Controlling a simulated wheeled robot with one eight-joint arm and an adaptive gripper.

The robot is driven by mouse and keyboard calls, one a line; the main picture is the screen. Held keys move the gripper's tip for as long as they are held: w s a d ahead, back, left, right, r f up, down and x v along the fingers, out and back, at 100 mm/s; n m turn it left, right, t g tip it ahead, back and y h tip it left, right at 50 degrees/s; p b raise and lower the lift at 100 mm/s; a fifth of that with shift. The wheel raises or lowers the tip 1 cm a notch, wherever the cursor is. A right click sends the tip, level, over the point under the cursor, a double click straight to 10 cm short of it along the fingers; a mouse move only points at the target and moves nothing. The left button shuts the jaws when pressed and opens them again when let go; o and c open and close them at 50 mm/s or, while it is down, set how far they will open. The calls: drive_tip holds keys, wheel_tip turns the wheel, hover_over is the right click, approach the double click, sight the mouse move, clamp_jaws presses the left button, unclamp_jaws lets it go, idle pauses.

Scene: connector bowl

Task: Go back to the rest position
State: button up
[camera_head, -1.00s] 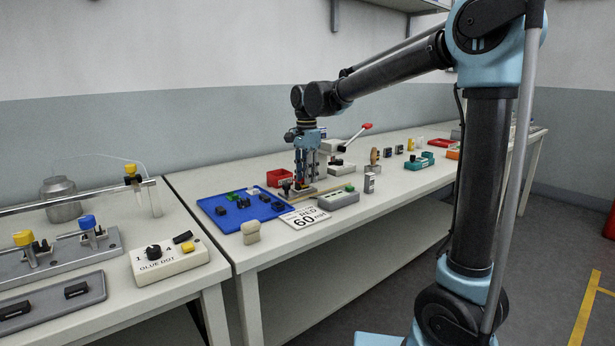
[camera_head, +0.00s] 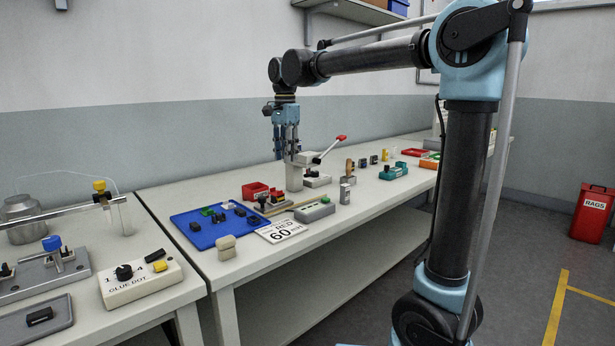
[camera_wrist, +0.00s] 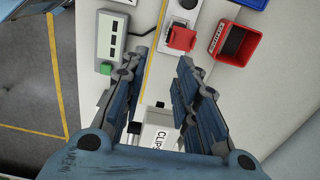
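My gripper (camera_head: 285,156) hangs pointing down in the air above the bench (camera_head: 172,197), behind the red bin (camera_head: 256,191) and beside the grey lever press (camera_head: 294,176). In the wrist view my gripper (camera_wrist: 164,60) has its two fingers apart, with nothing held between them. Bare bench top shows between the fingertips. A pale box marked with letters like "CLIPS" (camera_wrist: 160,133) shows below, partly hidden by the fingers.
A blue tray (camera_head: 203,241) with small dark parts, a "RED 60" card (camera_head: 283,232) and a grey box with a green button (camera_head: 315,211) lie near the front edge. The glue dot box (camera_head: 140,282) is on the left bench. Open air surrounds my gripper.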

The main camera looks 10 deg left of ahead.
drive_tip(key=s+d+f+n+t, duration=0.1)
drive_tip(key=s+d+f+n, duration=0.2)
drive_tip(key=d, duration=0.9)
drive_tip(key=s+d+f, duration=0.4)
drive_tip(key=d+f, duration=0.2)
drive_tip(key=d, duration=0.5)
drive_tip(key=s+d+f+n, duration=0.2)
drive_tip(key=s+d+f, duration=0.5)
drive_tip(key=f, duration=0.3)
drive_tip(key=s+d+f+n+t, duration=0.1)
drive_tip(key=s+d+f+n, duration=0.2)
drive_tip(key=s+d+f, duration=0.4)
wheel_tip(320, 180, down, 3)
drive_tip(key=shift+s+d+r, duration=0.15)
drive_tip(key=shift+s+d, duration=0.25)
drive_tip(key=shift+s, duration=0.3)
drive_tip(key=shift+w+f, duration=0.2)
drive_tip(key=shift+w, duration=0.25)
